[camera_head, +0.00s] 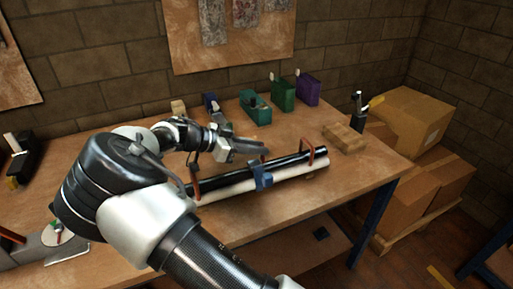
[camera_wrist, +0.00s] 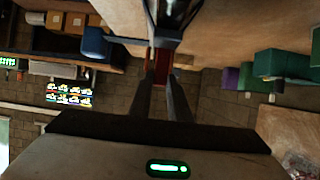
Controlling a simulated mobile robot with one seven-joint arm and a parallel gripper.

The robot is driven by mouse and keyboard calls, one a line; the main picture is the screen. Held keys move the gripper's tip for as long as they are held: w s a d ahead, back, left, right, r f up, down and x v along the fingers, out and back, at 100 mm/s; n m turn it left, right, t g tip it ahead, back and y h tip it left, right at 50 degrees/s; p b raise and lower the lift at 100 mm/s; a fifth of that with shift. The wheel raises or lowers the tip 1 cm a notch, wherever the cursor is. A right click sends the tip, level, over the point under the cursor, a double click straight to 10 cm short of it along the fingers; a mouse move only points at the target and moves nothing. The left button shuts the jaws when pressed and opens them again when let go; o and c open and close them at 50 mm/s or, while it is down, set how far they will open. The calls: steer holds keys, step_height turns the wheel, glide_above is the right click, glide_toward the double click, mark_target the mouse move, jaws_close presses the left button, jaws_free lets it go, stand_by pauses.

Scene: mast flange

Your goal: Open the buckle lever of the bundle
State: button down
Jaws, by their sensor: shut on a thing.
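The bundle is a black tube (camera_head: 285,164) lying against a white tube (camera_head: 237,187), held above the bench in orange-red brackets. A blue buckle strap (camera_head: 262,180) wraps the bundle near its middle. My gripper (camera_head: 262,151) is just behind and above the bundle, near the buckle. The dark tube shows at the top of the wrist view (camera_wrist: 178,16).
The wooden bench (camera_head: 245,228) is clear in front of the bundle. A teal box (camera_head: 256,112), a green box (camera_head: 283,95) and a purple box (camera_head: 308,91) stand behind. A wooden block (camera_head: 344,138) lies to the right. Cardboard boxes (camera_head: 412,117) stand beyond the bench.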

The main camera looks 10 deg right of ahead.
steer(key=c, duration=1.6)
jaws_free()
steer(key=shift+c, duration=0.2)
steer(key=p+v, duration=0.1)
steer(key=v, duration=1.6)
steer(key=shift+a, duration=0.25)
steer(key=shift+r, duration=0.1)
